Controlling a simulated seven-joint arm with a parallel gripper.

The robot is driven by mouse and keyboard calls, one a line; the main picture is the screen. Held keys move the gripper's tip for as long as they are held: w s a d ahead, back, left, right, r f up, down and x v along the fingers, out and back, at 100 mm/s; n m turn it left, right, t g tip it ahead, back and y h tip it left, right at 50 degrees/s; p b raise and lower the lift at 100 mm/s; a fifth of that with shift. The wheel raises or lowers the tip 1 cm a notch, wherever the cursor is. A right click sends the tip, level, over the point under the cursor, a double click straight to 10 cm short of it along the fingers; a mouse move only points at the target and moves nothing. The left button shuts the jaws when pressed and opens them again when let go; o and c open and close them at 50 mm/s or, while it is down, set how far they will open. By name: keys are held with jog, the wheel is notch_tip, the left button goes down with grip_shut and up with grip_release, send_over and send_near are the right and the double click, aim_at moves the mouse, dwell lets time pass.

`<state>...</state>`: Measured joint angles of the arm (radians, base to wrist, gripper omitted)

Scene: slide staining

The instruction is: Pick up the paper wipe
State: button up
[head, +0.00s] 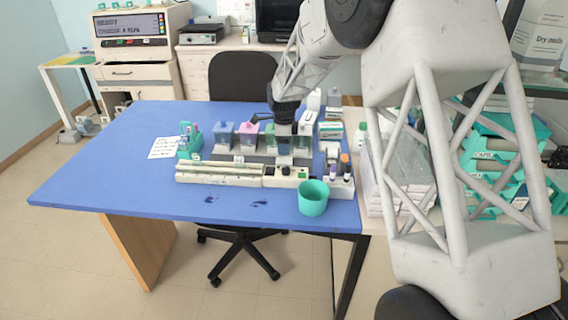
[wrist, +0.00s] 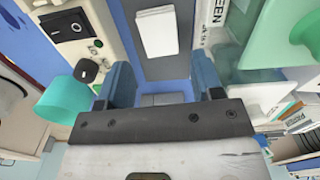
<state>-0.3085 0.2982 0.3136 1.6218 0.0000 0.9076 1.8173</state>
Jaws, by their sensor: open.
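A white folded sheet that looks like the paper wipe (wrist: 157,32) lies on a grey-blue surface near the top of the wrist view. My gripper (wrist: 163,78) is open, with its two blue fingers apart and nothing seen between them. The white sheet shows beyond the fingertips, apart from them. In the head view my gripper (head: 284,122) hangs over the back of the blue table, by the staining jars; its fingers are hard to make out there. I cannot pick out the wipe for certain in the head view.
A teal cup (head: 313,197) stands near the blue table's (head: 110,185) front right edge. A long pale device (head: 220,173) with a switch lies behind it. Coloured staining jars (head: 246,133) stand in a row. A pen holder (head: 341,187) is at right. The table's left side is mostly clear.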

aim_at(284, 160)
jog(key=shift+f, duration=0.55)
jog(key=shift+d+f, duration=0.1)
jog(key=shift+f, duration=2.5)
jog(key=c, duration=0.7)
